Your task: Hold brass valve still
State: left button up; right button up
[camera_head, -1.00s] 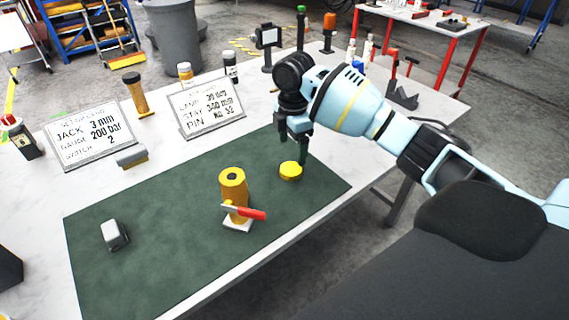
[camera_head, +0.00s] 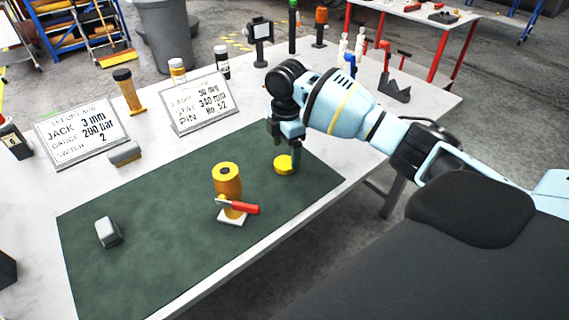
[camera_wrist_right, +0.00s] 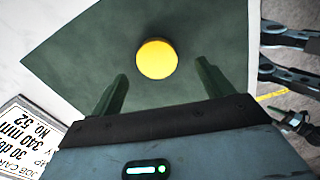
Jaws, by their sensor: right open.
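My right gripper (camera_head: 285,142) is open and empty, pointing down to the right of the valve, over a round yellow disc (camera_head: 283,166). In the right wrist view the disc (camera_wrist_right: 157,59) lies beyond and between the spread fingers (camera_wrist_right: 162,82), apart from them. The valve is not in that view. My left gripper is not in view.
A grey block (camera_head: 108,232) lies on the mat's (camera_head: 165,255) left part. Two sign boards (camera_head: 82,131) (camera_head: 200,102), bottles and an amber cylinder (camera_head: 130,92) stand behind the mat. Clear mat lies between block and valve. The table's front edge runs close to the valve.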

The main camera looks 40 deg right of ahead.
aim_at(285, 162)
jog(key=f, duration=0.4)
jog(key=shift+w+d+f, duration=0.1)
jog(key=shift+w+f, duration=0.1)
jog(key=shift+f, duration=0.05)
jog(key=shift+c, duration=0.4)
jog(key=c, duration=1)
